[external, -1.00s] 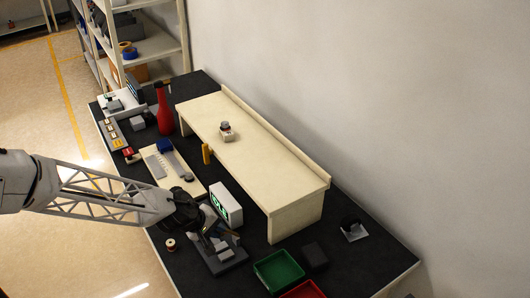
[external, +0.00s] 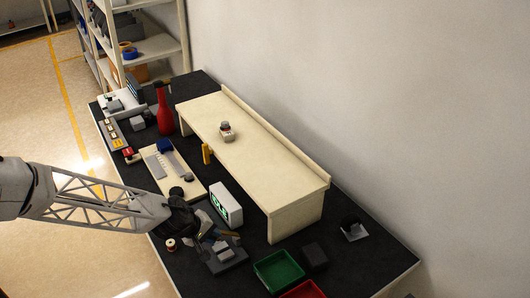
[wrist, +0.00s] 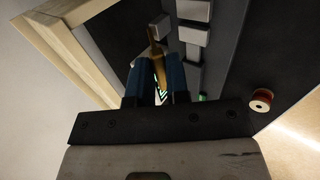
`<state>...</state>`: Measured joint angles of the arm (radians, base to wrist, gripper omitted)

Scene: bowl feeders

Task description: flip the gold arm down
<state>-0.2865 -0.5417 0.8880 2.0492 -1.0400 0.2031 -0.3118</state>
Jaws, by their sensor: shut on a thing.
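The gold arm (wrist: 153,33) is a thin gold-brown bar in the wrist view, its near end between my blue fingers. In the external view it looks like a short gold strip (external: 230,234) over a dark fixture with grey blocks (external: 226,257). My gripper (wrist: 158,82) is shut on the gold arm. In the external view my gripper (external: 207,233) is at the left side of the fixture, and the dark wrist hides part of it. The gold arm's hinge is not clear.
A white box with a green lit display (external: 226,205) stands just behind the fixture. A red spool (external: 170,244) is to the left. Green (external: 279,270) and red (external: 302,290) bins lie to the right. A long cream shelf (external: 255,155) stands behind.

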